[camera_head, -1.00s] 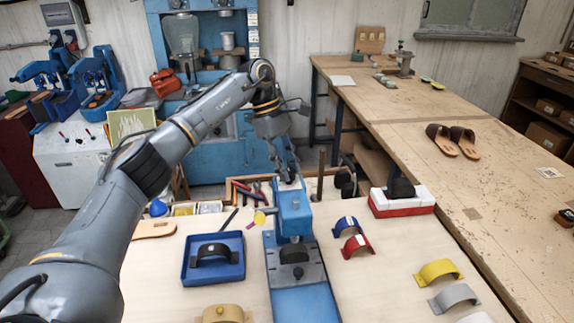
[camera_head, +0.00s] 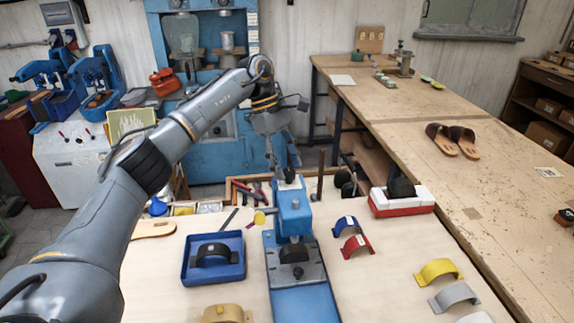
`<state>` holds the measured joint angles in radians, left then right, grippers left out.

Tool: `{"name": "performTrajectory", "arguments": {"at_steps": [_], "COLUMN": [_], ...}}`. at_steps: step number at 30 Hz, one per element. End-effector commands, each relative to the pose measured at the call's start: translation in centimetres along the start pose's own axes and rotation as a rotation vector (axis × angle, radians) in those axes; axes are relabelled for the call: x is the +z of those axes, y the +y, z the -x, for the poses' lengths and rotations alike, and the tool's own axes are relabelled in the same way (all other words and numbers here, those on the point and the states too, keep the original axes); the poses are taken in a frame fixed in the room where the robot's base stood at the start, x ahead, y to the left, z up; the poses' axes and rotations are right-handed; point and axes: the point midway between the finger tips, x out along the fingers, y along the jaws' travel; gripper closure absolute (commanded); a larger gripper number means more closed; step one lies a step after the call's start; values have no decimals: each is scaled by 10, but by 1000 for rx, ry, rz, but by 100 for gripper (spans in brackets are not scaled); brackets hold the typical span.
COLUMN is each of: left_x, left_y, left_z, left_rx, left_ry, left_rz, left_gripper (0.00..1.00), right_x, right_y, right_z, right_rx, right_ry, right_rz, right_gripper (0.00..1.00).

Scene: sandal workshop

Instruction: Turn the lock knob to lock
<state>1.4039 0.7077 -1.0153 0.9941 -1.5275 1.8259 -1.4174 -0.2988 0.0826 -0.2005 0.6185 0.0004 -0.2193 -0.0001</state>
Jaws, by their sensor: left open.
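A blue bench press (camera_head: 295,218) stands upright in the middle of the light work table. A small dark knob (camera_head: 289,174) shows on its top, and a yellow piece (camera_head: 260,218) sticks out at its left side. I cannot tell for certain which is the lock knob. My left gripper (camera_head: 280,166) points down just behind and above the press top, close to the dark knob. It is open and holds nothing that I can see; its fingertips are small, and contact with the knob cannot be made out. My right gripper is not in view.
A blue tray (camera_head: 187,279) with a black strap is left of the press. Blue (camera_head: 345,224) and red (camera_head: 357,246) straps lie right of it, near a red-and-white block (camera_head: 376,209). Yellow and grey straps lie further right. A tool box (camera_head: 238,183) is behind.

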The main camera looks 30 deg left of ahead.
Motion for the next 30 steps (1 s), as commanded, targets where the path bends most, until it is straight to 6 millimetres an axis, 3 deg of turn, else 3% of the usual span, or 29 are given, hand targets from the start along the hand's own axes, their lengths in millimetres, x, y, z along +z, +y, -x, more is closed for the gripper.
{"name": "performTrajectory", "arguments": {"at_steps": [9,15,21,30], "left_x": [1,1,0,0], "left_y": [1,1,0,0], "left_z": [67,99,112,112], "left_rx": [5,2,2,1], "left_ry": [-1,-1,-1,-1], "left_rz": [1,1,0,-1], "left_gripper": [48,48,48,48], "right_x": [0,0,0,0], "right_y": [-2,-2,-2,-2], "right_z": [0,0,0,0], "right_rx": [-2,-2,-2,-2], "right_ry": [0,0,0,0], "right_rz": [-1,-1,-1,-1], "right_gripper": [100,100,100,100]}}
